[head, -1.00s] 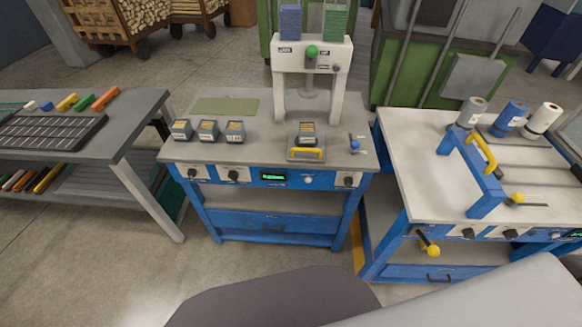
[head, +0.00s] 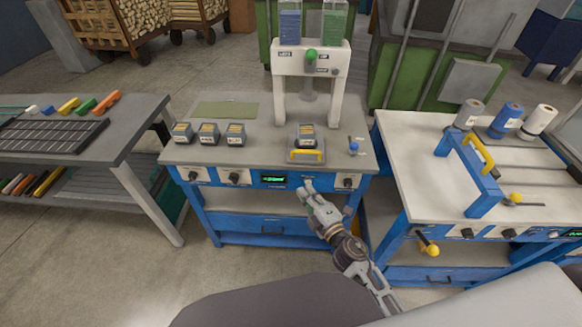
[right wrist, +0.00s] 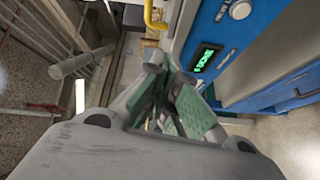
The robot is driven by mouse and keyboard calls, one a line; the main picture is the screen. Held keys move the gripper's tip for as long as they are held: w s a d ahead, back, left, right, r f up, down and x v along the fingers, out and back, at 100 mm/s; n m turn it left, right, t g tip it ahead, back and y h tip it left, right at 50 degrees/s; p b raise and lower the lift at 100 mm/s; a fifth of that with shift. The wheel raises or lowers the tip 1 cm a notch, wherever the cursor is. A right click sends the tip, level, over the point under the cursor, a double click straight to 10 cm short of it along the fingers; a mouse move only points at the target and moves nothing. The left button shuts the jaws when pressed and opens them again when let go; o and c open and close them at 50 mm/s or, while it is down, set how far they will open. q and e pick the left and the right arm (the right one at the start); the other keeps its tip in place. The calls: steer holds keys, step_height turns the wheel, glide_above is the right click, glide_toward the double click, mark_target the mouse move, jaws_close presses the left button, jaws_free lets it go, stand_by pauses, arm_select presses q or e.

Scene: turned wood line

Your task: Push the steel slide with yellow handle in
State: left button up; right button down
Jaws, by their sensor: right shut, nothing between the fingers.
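The steel slide (head: 293,157) with its yellow handle (head: 306,156) sits at the front of the blue press bench, below the white press frame (head: 311,62). A dark block (head: 307,137) with a light top rests on the slide. My right gripper (head: 307,189) is shut and empty, in front of the bench's blue front panel and just below the yellow handle, apart from it as far as I can tell. In the right wrist view its fingers (right wrist: 178,100) are together, and part of the yellow handle (right wrist: 153,17) shows at the top. My left gripper is not in view.
Several similar blocks (head: 208,134) stand on the bench's left side. A blue knob (head: 354,147) is right of the slide. The front panel has a green display (head: 273,179) and black knobs. A second bench (head: 408,160) stands to the right, a grey table (head: 125,135) to the left.

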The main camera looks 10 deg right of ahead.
steer(key=shift+s+a+n+y, duration=0.15)
steer(key=shift+a+n+y, duration=0.45)
steer(key=shift+n, duration=0.6)
steer(key=shift+w, duration=0.2)
